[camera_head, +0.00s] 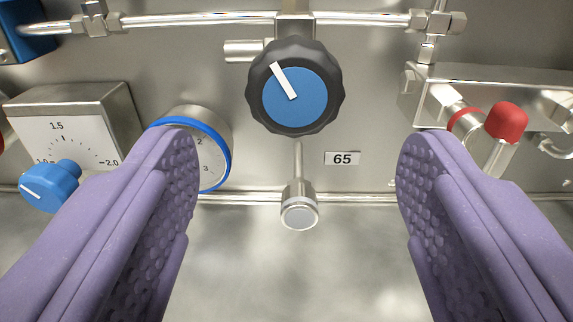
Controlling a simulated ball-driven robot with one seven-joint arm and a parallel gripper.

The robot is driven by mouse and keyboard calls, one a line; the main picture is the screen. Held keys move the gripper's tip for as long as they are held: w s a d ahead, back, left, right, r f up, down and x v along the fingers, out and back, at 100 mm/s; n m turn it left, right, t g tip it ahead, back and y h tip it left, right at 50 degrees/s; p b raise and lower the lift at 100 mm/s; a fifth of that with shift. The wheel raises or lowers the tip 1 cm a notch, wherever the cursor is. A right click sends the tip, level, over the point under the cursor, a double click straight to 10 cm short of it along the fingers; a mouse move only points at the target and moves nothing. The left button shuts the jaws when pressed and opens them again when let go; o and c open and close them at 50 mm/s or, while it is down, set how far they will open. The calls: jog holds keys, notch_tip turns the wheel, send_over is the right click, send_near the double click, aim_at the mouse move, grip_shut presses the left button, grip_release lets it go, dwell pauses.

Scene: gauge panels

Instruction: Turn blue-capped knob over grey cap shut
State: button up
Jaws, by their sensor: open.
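The blue-capped knob (312,103) is a black scalloped knob with a blue face, at the top middle of the view on the metal panel. Its white pointer line tilts to the upper left. A grey cap (299,216) sits below it on a short vertical stem. My gripper (298,160) is open, with one purple finger on each side of the view. The fingertips are apart from the knob, lower in the picture, and nothing is between them in contact. The grey cap shows in the gap between the fingers.
A blue-rimmed gauge (216,160) is partly hidden by the left finger. A box with a dial (75,125) and small blue knob (50,186) stands at left. A red-capped valve (506,122) is at right. A "65" label (342,158) and pipe (190,19) are near the knob.

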aim_at(295, 103)
jog(key=w+b, duration=0.1)
jog(key=w, duration=0.6)
jog(key=shift+w+a+r+b, duration=0.1)
jog(key=shift+w+a+b, duration=0.1)
jog(key=shift+b, duration=0.15)
jog(key=c, duration=1)
jog(key=shift+c, duration=0.2)
